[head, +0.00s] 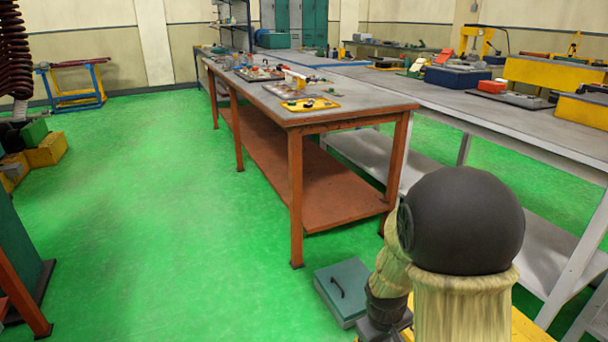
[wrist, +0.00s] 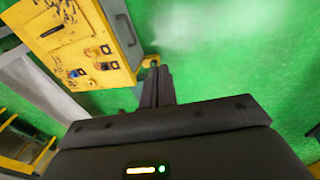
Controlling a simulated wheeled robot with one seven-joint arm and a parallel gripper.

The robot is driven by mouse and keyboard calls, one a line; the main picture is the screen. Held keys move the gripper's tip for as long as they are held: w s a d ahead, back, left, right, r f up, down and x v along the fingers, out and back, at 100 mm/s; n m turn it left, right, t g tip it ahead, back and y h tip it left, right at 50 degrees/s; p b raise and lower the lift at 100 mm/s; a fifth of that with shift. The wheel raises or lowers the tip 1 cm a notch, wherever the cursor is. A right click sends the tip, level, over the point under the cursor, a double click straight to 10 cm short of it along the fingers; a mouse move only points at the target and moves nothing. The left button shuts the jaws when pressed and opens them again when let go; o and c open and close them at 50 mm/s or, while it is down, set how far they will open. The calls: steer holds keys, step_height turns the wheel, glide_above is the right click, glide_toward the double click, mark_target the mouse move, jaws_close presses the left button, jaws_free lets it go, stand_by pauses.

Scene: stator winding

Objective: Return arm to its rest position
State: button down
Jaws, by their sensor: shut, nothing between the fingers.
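My gripper (wrist: 157,80) shows in the wrist view with its two dark fingers together and nothing between them. It points over the green floor, beside the lower corner of a yellow panel (wrist: 65,35). I cannot tell whether the fingertips touch that panel. In the head view my arm is folded at the lower right, with a black rounded joint and pale covers. The fingertips cannot be made out clearly there.
A teal box with a handle (head: 343,288) stands on the floor just left of my arm. An orange-legged workbench (head: 335,112) stands ahead, and a long grey bench (head: 455,105) runs along the right. The green floor (head: 150,220) at left is wide and clear.

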steer(key=s+a+r+m+t+y+p, duration=0.1)
steer(key=s+a+r+m+p, duration=0.15)
steer(key=s+r+m, duration=0.45)
step_height(320, 180, up, 39)
steer(key=n+p, duration=0.2)
steer(key=p, duration=3.5)
steer(key=shift+s+d+r, duration=0.15)
steer(key=shift+s+d, duration=0.05)
steer(key=shift+s, duration=0.25)
